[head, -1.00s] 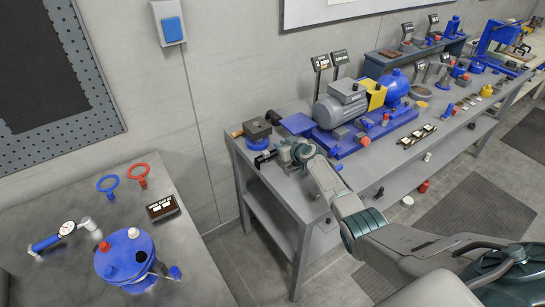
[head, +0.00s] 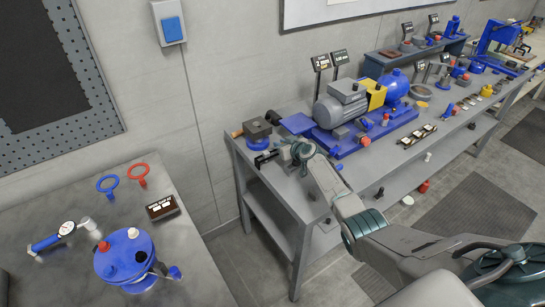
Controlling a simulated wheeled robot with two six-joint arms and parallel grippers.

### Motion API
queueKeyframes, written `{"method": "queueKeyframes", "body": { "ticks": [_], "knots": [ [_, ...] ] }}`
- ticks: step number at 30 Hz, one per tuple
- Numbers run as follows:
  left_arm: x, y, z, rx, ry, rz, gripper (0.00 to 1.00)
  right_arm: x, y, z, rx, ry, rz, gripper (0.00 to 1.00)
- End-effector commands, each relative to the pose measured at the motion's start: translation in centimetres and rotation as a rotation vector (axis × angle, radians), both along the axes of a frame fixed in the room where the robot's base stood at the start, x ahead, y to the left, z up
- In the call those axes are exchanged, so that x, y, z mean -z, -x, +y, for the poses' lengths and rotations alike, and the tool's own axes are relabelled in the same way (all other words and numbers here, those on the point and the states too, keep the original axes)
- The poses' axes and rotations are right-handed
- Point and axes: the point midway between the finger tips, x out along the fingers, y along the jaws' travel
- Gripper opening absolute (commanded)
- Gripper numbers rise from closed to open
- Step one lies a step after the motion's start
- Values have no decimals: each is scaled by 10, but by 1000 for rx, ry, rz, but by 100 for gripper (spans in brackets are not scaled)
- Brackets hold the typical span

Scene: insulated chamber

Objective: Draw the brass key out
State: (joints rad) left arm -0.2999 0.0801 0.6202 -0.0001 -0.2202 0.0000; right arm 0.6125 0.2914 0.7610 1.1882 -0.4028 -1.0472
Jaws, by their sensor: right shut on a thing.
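My right gripper (head: 264,158) is at the left end of the long workbench, low over its top. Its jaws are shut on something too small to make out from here. I cannot pick out a brass key in this view; it may be hidden in or behind the jaws. A dark square block (head: 257,129) on a round blue base (head: 258,144) stands just behind the gripper. I cannot tell whether the jaws touch that base. My left gripper is not in view.
A grey motor (head: 342,103) on a blue plate stands right of my right gripper. The near-left table holds a blue round pot (head: 125,258), a dial gauge (head: 67,228), red and blue rings and a dark label (head: 162,207). A floor gap separates table and bench.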

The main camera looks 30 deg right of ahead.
Motion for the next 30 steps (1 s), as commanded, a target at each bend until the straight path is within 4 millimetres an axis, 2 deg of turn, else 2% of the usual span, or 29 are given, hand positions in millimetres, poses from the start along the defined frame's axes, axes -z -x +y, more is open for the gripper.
{"method": "queueKeyframes", "body": {
  "ticks": [30],
  "knots": [
    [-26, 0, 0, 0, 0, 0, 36, -37, 0, 0, 0, 0, -1, 0]
  ]
}}
